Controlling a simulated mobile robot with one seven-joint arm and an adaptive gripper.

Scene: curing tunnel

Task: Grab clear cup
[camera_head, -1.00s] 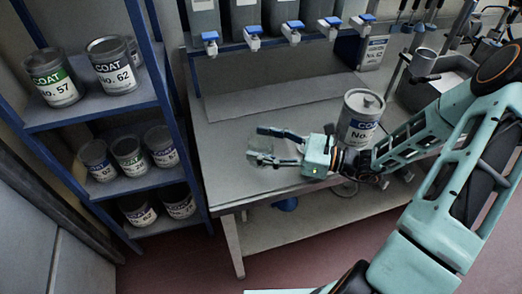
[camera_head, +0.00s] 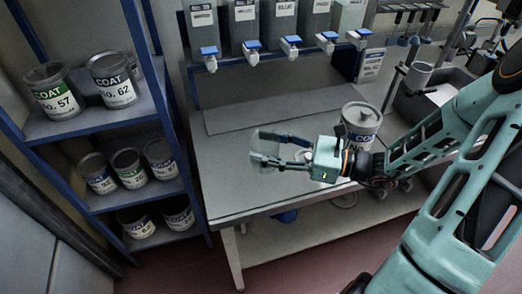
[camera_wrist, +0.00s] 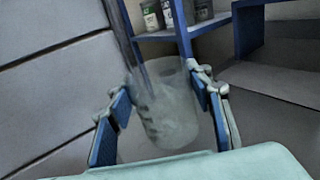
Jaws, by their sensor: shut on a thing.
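The clear cup (camera_head: 264,148) is see-through and sits between the fingers of my gripper (camera_head: 284,150), over the left part of the worktable. In the wrist view the clear cup (camera_wrist: 165,115) stands between the two blue finger pads of my gripper (camera_wrist: 160,110), slightly tilted in the picture. The fingers are shut on its sides. In the head view the cup appears held above the table top, though the exact height is hard to tell.
A large COAT can (camera_head: 360,125) stands on the worktable (camera_head: 235,180) just behind my gripper. Dispensers with blue taps (camera_head: 250,45) line the table's back. A blue shelf (camera_head: 90,125) with several COAT cans stands at the left. The table's left part is clear.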

